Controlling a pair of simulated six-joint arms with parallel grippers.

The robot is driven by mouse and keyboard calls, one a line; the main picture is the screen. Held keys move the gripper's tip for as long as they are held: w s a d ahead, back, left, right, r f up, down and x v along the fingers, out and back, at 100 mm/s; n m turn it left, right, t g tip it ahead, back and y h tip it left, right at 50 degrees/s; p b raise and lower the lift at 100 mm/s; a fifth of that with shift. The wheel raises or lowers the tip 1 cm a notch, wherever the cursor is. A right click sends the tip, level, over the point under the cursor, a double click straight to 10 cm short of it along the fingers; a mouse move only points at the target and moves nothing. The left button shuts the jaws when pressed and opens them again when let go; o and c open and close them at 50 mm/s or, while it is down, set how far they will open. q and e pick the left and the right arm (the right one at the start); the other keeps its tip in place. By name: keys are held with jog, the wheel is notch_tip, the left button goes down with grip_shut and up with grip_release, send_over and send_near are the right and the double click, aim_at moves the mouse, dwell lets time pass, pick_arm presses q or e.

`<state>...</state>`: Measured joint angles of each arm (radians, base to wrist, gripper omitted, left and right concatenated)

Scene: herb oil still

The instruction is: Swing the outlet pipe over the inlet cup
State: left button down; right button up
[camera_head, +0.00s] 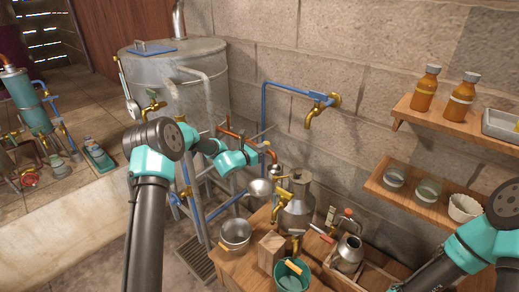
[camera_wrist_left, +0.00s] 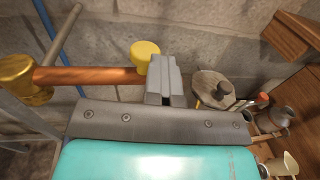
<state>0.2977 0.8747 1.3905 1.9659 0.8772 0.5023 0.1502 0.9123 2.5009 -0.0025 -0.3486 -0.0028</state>
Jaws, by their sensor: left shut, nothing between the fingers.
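The copper outlet pipe (camera_head: 229,132) shows in part in the head view, close to my left gripper (camera_head: 257,153). In the left wrist view the copper pipe (camera_wrist_left: 95,76) runs sideways from a brass fitting at the left to a yellow round cap (camera_wrist_left: 145,54). The shut, empty fingers of my left gripper (camera_wrist_left: 166,78) overlap the pipe's right end; whether they touch it I cannot tell. A small round metal cup (camera_head: 260,187), possibly the inlet cup, shows below the gripper. The metal can (camera_head: 297,207) stands right of it. My right gripper is out of view.
A large metal still (camera_head: 180,85) stands behind my left arm. A blue wall pipe with a brass tap (camera_head: 312,113) is at the back. Shelves with bottles (camera_head: 424,90) are at the right.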

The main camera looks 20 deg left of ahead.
pick_arm(q)
jog(key=shift+w+d+r, duration=0.15)
jog(key=shift+w+d, duration=0.1)
jog(key=shift+w, duration=0.05)
jog(key=s+a, duration=0.1)
jog(key=s, duration=1.3)
jog(key=shift+s+a, duration=0.25)
jog(key=shift+a, duration=0.05)
jog(key=shift+f, duration=0.2)
